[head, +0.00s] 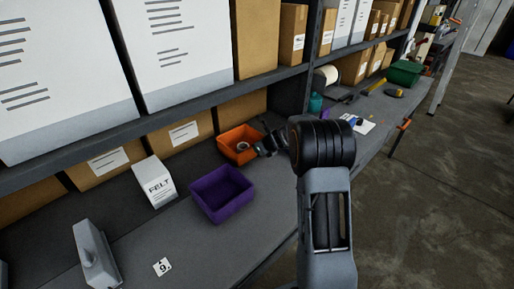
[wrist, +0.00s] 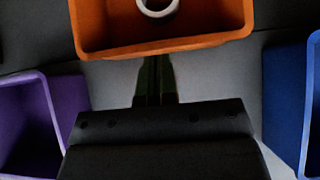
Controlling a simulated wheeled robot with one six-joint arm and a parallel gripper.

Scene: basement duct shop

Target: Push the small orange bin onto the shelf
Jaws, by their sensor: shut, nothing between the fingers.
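The small orange bin (head: 232,153) stands upright on the grey worktop, close to the brown boxes at the back, with a white ring inside. In the wrist view the orange bin (wrist: 165,46) fills the top, its near wall facing me. My gripper (head: 262,148) is shut and empty, just right of the bin in the head view. In the wrist view the shut fingers (wrist: 157,65) reach the foot of its near wall; I cannot tell whether they touch. The dark shelf (head: 190,110) runs above the worktop, loaded with boxes.
A purple bin (head: 222,204) stands nearer on the worktop, also at left in the wrist view (wrist: 48,105). A blue bin (wrist: 296,110) is at right there. A FELT box (head: 155,182) stands left of the purple bin. Bare worktop (head: 185,240) lies in front.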

